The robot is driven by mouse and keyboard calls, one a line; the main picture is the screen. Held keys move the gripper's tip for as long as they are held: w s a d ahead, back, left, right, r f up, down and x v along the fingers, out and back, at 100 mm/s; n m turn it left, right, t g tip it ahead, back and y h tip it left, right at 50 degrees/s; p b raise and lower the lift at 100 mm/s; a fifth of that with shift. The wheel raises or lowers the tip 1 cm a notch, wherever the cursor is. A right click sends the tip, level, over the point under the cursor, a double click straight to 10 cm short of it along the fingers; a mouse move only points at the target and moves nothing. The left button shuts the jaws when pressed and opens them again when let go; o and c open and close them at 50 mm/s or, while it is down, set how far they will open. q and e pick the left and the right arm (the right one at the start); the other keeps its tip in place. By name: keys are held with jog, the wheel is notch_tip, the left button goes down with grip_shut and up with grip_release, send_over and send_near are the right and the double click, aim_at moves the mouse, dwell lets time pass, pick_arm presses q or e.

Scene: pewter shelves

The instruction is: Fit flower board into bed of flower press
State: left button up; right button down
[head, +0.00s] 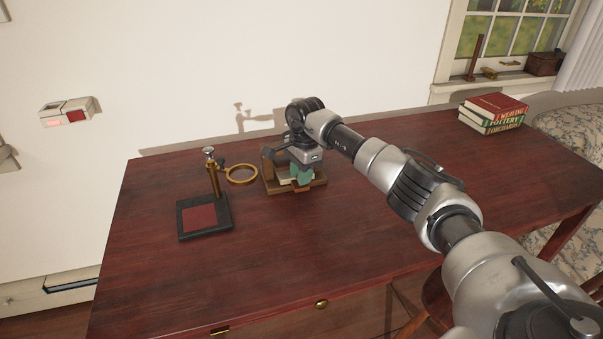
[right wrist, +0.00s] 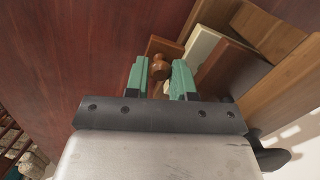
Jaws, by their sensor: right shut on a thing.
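My gripper hides much of the press, so I cannot tell whether the board is seated. My left gripper is out of view.
Stacked books (head: 494,112) lie at the table's back right. The dark red table (head: 250,265) is clear in front. The wall is close behind.

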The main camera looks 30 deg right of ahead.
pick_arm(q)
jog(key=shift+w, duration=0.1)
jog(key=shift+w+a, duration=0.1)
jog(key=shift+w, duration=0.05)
pick_arm(e)
jog(key=c, duration=0.9)
grip_release()
jog(key=shift+f, duration=0.1)
jog(key=shift+o, duration=0.2)
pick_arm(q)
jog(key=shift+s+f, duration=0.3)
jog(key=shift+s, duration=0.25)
pick_arm(e)
notch_tip(320, 180, up, 11)
jog(key=shift+d, duration=0.4)
jog(key=shift+f, duration=0.1)
